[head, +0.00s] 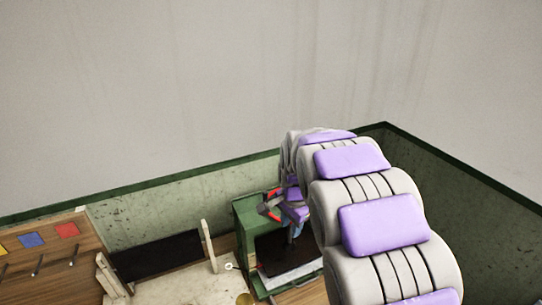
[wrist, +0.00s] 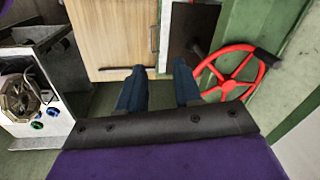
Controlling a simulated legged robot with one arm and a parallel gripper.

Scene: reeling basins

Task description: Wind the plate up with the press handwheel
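The press handwheel (wrist: 236,73) is a red spoked wheel on the green press (wrist: 240,25), with a dark knob (wrist: 266,57) at its right rim. My gripper (wrist: 158,84) is open, its two dark blue fingers apart with nothing between them. The wheel lies just right of the right finger in the wrist view, and I see no grip on it. In the head view, red parts of the wheel (head: 270,207) show beside the gripper at the green press frame (head: 246,222). A dark flat surface (head: 282,254), possibly the plate, lies below; my arm hides part of the press.
A wooden cabinet front (wrist: 112,35) is ahead in the wrist view. A white unit (wrist: 48,122) with blue and green knobs stands at left. In the head view, a wooden board (head: 45,245) with coloured squares is at left, beside a dark panel (head: 158,256). Green-edged walls enclose the corner.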

